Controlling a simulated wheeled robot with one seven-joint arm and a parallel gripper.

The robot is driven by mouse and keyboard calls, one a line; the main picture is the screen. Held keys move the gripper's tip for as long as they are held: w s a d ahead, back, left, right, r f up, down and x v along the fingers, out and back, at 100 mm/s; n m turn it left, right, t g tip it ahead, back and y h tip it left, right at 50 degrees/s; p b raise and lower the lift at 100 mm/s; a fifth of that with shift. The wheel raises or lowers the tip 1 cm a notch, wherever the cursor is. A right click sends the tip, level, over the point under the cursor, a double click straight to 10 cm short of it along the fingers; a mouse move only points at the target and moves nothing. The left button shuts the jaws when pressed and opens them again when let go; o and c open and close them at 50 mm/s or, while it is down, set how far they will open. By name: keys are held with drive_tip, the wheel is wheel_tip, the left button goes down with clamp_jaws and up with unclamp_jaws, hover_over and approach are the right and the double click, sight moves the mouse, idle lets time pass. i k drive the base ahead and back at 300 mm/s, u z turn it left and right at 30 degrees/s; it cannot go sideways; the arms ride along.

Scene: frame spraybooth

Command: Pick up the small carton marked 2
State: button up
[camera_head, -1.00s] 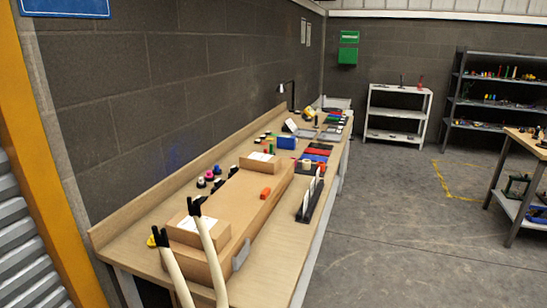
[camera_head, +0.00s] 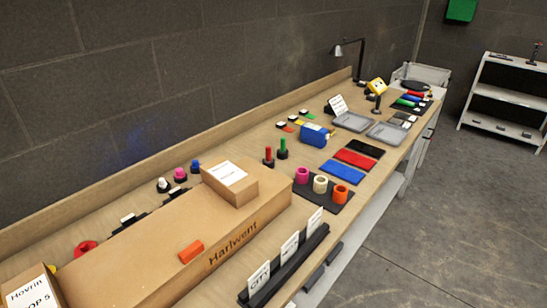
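A small brown carton (camera_head: 242,190) with a white label sits on top of a long brown box (camera_head: 200,240) printed "Harlwent". Its label is too small to read, so I cannot tell whether it is marked 2. A second carton (camera_head: 58,289), cut off at the lower left corner, has a white label that seems to read "Hovrin TOP 5". My gripper is not in view now.
An orange block (camera_head: 191,251) lies on the long box. In front stands a black holder (camera_head: 285,269) with upright white cards. Tape rolls (camera_head: 320,184), a blue item (camera_head: 314,136) and coloured mats (camera_head: 343,172) fill the bench beyond. Floor at right is clear.

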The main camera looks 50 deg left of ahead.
sight(236, 186)
drive_tip(key=i, duration=0.6)
drive_tip(key=u, duration=3.35)
drive_tip(key=i, duration=0.5)
